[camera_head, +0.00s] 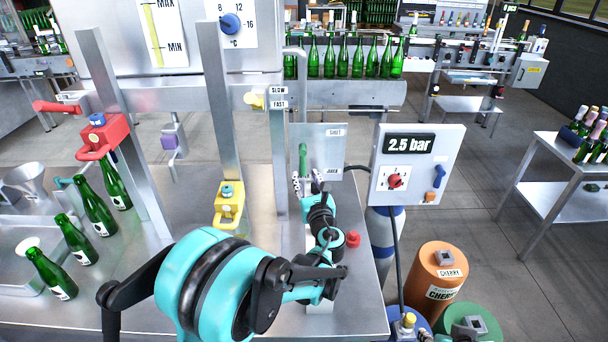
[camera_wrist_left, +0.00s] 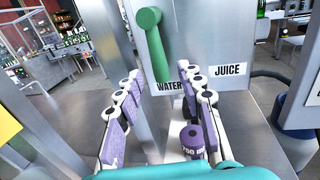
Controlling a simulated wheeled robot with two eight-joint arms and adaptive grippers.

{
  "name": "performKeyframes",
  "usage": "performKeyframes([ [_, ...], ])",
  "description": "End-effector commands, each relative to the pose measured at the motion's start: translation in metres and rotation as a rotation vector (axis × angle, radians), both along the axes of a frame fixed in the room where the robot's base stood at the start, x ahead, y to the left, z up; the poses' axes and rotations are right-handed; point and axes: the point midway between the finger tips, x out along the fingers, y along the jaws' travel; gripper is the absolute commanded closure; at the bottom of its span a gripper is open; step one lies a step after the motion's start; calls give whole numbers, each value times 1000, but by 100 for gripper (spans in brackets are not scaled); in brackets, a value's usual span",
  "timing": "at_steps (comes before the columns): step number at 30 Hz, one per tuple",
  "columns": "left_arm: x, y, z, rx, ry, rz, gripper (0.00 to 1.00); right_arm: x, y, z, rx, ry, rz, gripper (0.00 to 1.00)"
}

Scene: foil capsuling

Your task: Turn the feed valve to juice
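The feed valve's green handle (camera_head: 303,160) stands on a grey panel (camera_head: 330,140) beyond the work table. In the left wrist view the handle (camera_wrist_left: 155,45) runs down from a round top, its lower end just above the WATER label (camera_wrist_left: 169,86). The JUICE label (camera_wrist_left: 230,70) is to its right, clear of the handle. My left gripper (camera_head: 308,184) is in front of the panel. In the wrist view its fingers (camera_wrist_left: 158,95) are spread, with the handle's lower part in line with the gap. I cannot tell if they touch it. My right gripper is not in view.
A pressure box (camera_head: 418,165) reading 2.5 bar stands right of the panel. A metal post (camera_head: 279,150) rises left of the valve. A yellow fixture (camera_head: 229,205) and a red knob (camera_head: 352,240) are nearby on the table.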

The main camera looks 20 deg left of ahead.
Motion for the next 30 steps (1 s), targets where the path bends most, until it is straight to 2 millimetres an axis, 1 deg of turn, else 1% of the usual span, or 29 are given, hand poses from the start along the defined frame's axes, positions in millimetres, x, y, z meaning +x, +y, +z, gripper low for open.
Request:
performKeyframes([
  [1, 7, 5, -1, -1, 0, 2, 62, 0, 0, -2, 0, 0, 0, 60],
  [3, 16, 9, -1, -1, 0, 2, 62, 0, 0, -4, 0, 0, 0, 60],
  [6, 24, 13, -1, -2, 0, 1, 62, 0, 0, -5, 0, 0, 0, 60],
  [10, 28, 15, 0, -2, 0, 0, 62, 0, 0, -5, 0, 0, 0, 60],
  [16, 28, 15, 0, -3, 0, 0, 62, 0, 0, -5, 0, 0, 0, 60],
  [17, 28, 15, 0, -3, 0, 0, 67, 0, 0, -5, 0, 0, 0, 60],
  [18, 28, 15, 0, -3, 0, 0, 78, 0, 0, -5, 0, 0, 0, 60],
  [20, 28, 15, 0, -3, 0, 0, 94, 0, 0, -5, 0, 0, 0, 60],
  [21, 28, 15, 0, -3, 0, 0, 100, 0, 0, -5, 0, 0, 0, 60],
  [30, 28, 14, 0, -14, -4, 0, 100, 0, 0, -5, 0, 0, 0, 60],
])
